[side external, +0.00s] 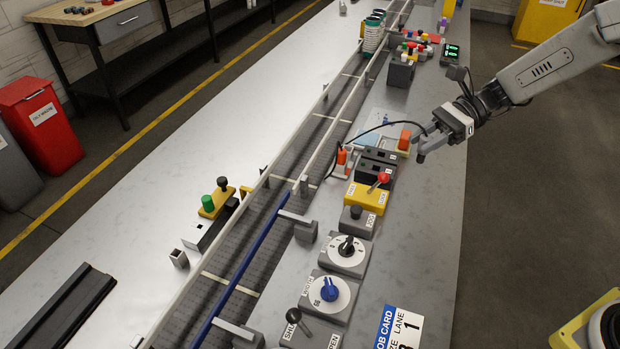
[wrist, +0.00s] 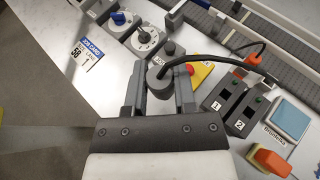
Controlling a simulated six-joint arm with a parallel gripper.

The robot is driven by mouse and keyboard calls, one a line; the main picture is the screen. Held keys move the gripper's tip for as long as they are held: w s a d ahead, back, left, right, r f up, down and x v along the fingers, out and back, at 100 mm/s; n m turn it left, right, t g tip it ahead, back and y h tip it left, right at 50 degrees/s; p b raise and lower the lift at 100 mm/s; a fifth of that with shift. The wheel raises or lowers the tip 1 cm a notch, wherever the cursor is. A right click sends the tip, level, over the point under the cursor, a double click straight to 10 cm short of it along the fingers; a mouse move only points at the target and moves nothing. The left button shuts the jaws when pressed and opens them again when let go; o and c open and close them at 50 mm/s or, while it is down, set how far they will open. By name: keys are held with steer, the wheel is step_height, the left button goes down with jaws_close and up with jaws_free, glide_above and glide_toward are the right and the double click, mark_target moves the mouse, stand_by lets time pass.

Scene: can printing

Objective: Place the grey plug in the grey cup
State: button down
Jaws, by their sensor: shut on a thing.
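My gripper (side external: 422,152) is shut on a grey plug (wrist: 159,79), a short grey cylinder seen between the two fingers in the wrist view. A black cord runs from the plug towards an orange connector (side external: 342,157), which also shows in the wrist view (wrist: 250,62). A small open grey holder (side external: 178,259) stands left of the conveyor, apart from my gripper. I cannot tell whether it is the grey cup.
The conveyor (side external: 245,262) runs alongside.

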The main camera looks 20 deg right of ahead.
steer(key=w+a, duration=0.1)
steer(key=w, duration=0.6)
steer(key=shift+a+f, duration=0.2)
steer(key=shift+a, duration=0.15)
steer(key=shift+w, duration=0.1)
steer(key=shift+w+a+f, duration=0.3)
steer(key=shift+w+f, duration=1.25)
steer(key=shift+w, duration=0.65)
steer(key=shift+w+a+f, duration=0.35)
steer(key=shift+w+f, duration=1.25)
steer(key=shift+w, duration=0.6)
steer(key=shift+w+a+f, duration=0.3)
steer(key=shift+w+f, duration=1.25)
steer(key=shift+w, duration=0.65)
steer(key=shift+w+f, duration=0.1)
steer(key=shift+w+f, duration=0.1)
steer(key=shift+f, duration=1.6)
steer(key=shift+f, duration=0.1)
